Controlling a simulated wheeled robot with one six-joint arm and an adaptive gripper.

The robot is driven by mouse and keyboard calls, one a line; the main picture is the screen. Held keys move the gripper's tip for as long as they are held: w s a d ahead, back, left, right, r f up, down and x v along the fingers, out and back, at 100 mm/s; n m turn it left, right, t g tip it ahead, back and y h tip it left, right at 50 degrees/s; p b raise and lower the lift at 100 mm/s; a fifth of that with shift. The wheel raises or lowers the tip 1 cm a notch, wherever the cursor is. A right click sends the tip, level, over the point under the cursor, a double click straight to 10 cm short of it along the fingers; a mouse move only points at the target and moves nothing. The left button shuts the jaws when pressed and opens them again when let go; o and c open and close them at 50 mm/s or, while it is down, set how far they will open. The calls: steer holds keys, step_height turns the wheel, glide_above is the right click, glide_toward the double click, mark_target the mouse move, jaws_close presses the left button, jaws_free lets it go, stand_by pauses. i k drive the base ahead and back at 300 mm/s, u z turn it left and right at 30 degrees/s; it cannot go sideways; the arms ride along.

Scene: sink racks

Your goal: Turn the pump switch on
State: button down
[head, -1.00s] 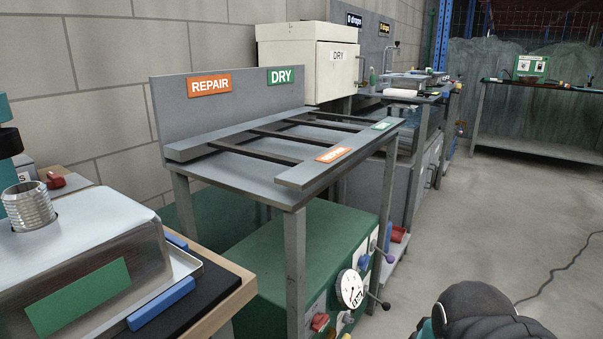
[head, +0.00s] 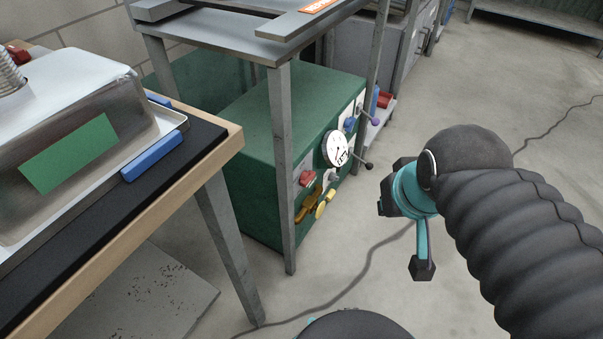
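A green machine cabinet (head: 262,125) stands on the floor under the grey rack. Its front face carries a round white dial (head: 337,148), a red switch-like control (head: 308,178), yellow handles (head: 325,205) and a blue control (head: 350,123). No label readable here tells which control is the pump switch. My arm comes in from the right in a black ribbed sleeve. Its teal and black end, my gripper (head: 422,262), hangs over the floor right of the cabinet, apart from the controls. Its fingers cannot be made out clearly.
A grey rack table (head: 245,45) stands over the cabinet, its leg (head: 283,170) rising beside the controls. A wood-edged bench (head: 215,165) with a metal tray fills the left. A cable (head: 375,255) lies on the floor. Open floor lies on the right.

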mark_target(307, 178)
steer(key=u, duration=1.15)
steer(key=k, duration=0.9)
steer(key=z, duration=1.05)
steer(key=i, duration=0.45)
steer(key=u, duration=0.05)
